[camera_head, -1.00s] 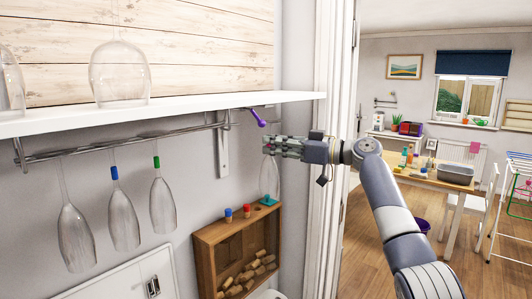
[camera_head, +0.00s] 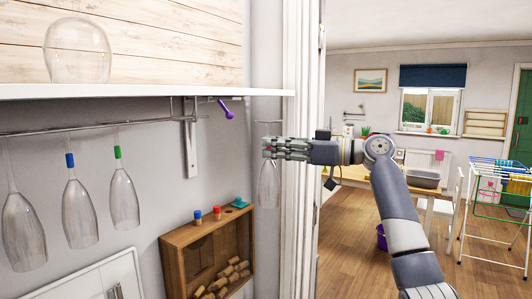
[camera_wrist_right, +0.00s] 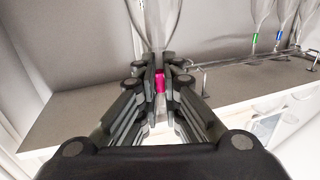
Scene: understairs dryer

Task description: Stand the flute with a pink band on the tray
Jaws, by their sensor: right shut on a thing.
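My right gripper (camera_head: 268,149) is shut on the stem of the flute (camera_head: 269,185), whose clear bowl hangs down below the fingers. In the right wrist view the pink band (camera_wrist_right: 159,80) shows between the fingers, and the glass bowl (camera_wrist_right: 156,22) extends beyond them. The gripper and flute are in front of the wall beside the white door frame, clear of the rack. My left gripper is not in view.
A metal rack (camera_head: 95,129) under the white shelf (camera_head: 120,103) holds a plain flute (camera_head: 23,230), a blue-banded one (camera_head: 79,215) and a green-banded one (camera_head: 124,200). A wooden cork box (camera_head: 170,262) is below. Beyond the doorway stand a table and drying rack (camera_head: 497,205).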

